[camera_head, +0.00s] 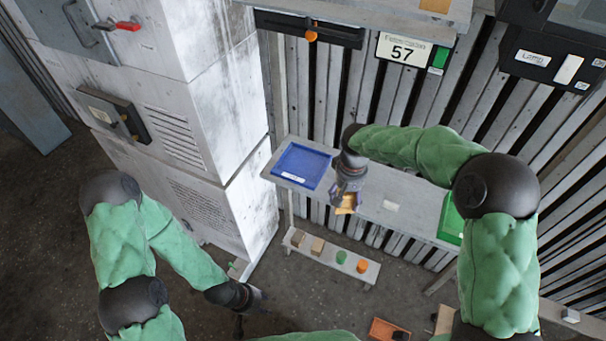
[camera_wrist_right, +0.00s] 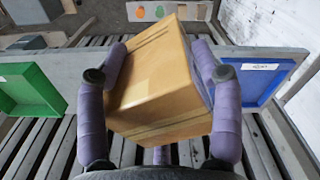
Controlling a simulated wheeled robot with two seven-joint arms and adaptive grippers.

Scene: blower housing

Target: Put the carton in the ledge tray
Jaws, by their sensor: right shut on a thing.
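The carton (camera_head: 347,204) is a tan box. My right gripper (camera_head: 348,192) is shut on it, and the box sits tilted between the purple fingers in the right wrist view (camera_wrist_right: 155,85). The gripper and carton are over or just in front of the grey ledge (camera_head: 390,190), right of a blue tray (camera_head: 302,166) with a white label; I cannot tell their height. The blue tray looks empty and also shows at the right of the wrist view (camera_wrist_right: 255,75). My left gripper (camera_head: 256,300) is low at the left, far from the ledge; its fingers are too dark to read.
A green tray (camera_head: 450,220) stands at the ledge's right end. A white cabinet (camera_head: 205,130) borders the ledge's left. An orange box (camera_head: 388,330) is on the floor.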

